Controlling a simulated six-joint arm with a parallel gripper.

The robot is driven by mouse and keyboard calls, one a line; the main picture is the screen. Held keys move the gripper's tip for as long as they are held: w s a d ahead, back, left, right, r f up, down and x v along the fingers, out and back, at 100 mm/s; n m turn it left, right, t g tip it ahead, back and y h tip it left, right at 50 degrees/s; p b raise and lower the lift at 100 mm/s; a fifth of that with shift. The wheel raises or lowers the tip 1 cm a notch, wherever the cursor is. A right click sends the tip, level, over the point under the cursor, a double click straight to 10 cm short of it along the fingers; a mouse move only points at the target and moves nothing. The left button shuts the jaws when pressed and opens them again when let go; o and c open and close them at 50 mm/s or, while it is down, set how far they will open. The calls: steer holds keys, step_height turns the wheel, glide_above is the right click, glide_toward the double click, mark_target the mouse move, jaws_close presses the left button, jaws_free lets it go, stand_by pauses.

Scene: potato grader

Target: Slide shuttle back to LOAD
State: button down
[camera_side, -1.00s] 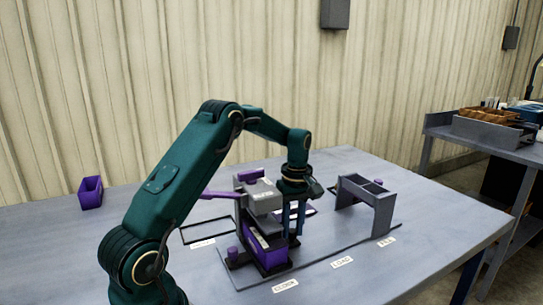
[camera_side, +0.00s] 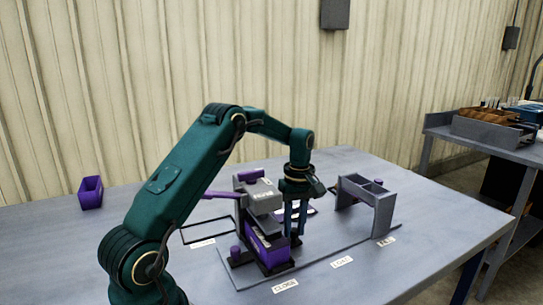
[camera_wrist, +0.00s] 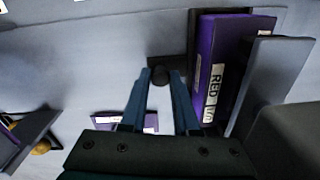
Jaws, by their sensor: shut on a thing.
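The shuttle carries a purple box (camera_side: 268,250) and sits low on the rail plate, beside the CLOSE label (camera_side: 285,286) and under the grey press (camera_side: 263,200). In the wrist view the purple box (camera_wrist: 212,70) has a white label starting "RED". My gripper (camera_side: 295,228) points down behind the shuttle. In the wrist view its blue fingers (camera_wrist: 160,76) are shut on a dark round knob (camera_wrist: 160,72) on a dark bracket beside the box. The LOAD label (camera_side: 342,262) is further right along the rail. The knob is hidden in the side view.
A grey stand (camera_side: 372,190) with a two-opening top spans the rail at the right end. The rail plate (camera_side: 318,255) between it and the shuttle is clear. A purple lever (camera_side: 219,194) projects left from the press. A small purple bin (camera_side: 91,193) stands far left.

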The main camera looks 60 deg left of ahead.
steer(key=shift+w, duration=1.65)
steer(key=c, duration=0.6)
jaws_free()
steer(key=shift+c, duration=0.2)
steer(key=shift+r, duration=2.6)
